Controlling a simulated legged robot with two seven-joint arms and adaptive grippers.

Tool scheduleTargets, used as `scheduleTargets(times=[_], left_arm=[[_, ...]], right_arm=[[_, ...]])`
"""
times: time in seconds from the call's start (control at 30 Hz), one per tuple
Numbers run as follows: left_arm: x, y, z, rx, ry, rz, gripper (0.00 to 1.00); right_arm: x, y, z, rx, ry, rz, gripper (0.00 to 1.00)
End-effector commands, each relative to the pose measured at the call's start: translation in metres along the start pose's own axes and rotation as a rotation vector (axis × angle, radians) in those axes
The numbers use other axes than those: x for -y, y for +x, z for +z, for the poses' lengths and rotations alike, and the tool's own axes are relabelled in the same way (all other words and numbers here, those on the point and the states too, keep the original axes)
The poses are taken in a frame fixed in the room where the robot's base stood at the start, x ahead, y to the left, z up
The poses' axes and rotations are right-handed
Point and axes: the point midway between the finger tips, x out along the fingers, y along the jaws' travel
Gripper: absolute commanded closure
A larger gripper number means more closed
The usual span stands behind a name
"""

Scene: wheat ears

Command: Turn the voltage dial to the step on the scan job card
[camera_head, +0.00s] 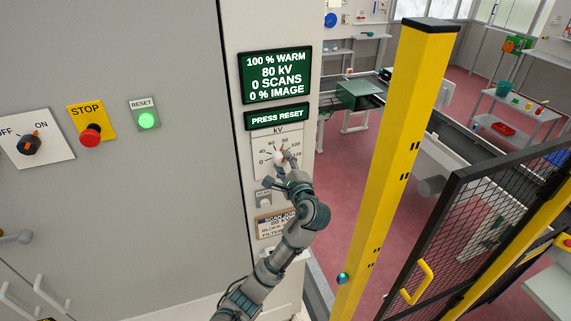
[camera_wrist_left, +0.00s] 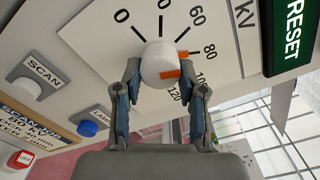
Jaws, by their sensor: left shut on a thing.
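The voltage dial is a white knob (camera_wrist_left: 158,62) with an orange pointer, on a white plate marked in kV. In the wrist view the pointer lies near the 80 and 100 marks. My left gripper (camera_head: 287,164) is shut on the knob, one finger on each side. The green display (camera_head: 275,75) reads 100 % WARM, 80 kV, 0 SCANS, 0 % IMAGE. The scan job card (camera_head: 268,228) is below the dial, partly covered by my left arm. It also shows in the wrist view (camera_wrist_left: 28,127); its kV number is too small to read surely. My right gripper is out of view.
A PRESS RESET display (camera_head: 276,117) is above the dial. A SCAN button (camera_wrist_left: 23,89) and a blue button (camera_wrist_left: 87,128) are below it. A lit green RESET button (camera_head: 147,120) and red STOP button (camera_head: 90,134) are left. A yellow post (camera_head: 395,150) stands right.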

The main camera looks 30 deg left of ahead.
Motion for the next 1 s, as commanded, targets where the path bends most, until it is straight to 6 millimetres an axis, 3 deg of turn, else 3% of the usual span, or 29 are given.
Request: scheduleTargets(times=[0.67, 0.7, 0.77, 0.8, 1.0], left_arm=[[0.0005, 0.001, 0.001, 0.001, 0.063, -0.002, 0.95], [0.0006, 0.001, 0.0011, 0.001, 0.063, -0.002, 0.55], [0.0007, 0.0009, 0.0011, 0.001, 0.063, -0.002, 0.4], [0.0008, 0.0008, 0.001, 0.001, 0.063, -0.002, 0.35], [0.0015, -0.0015, 0.0011, 0.001, 0.062, -0.003, 0.35]], right_arm=[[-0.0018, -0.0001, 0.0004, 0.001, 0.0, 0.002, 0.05], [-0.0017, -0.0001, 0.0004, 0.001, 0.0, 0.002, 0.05], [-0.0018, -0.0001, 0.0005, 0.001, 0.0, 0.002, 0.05], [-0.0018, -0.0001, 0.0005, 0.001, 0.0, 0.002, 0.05], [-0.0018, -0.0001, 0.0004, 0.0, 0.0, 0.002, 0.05]])
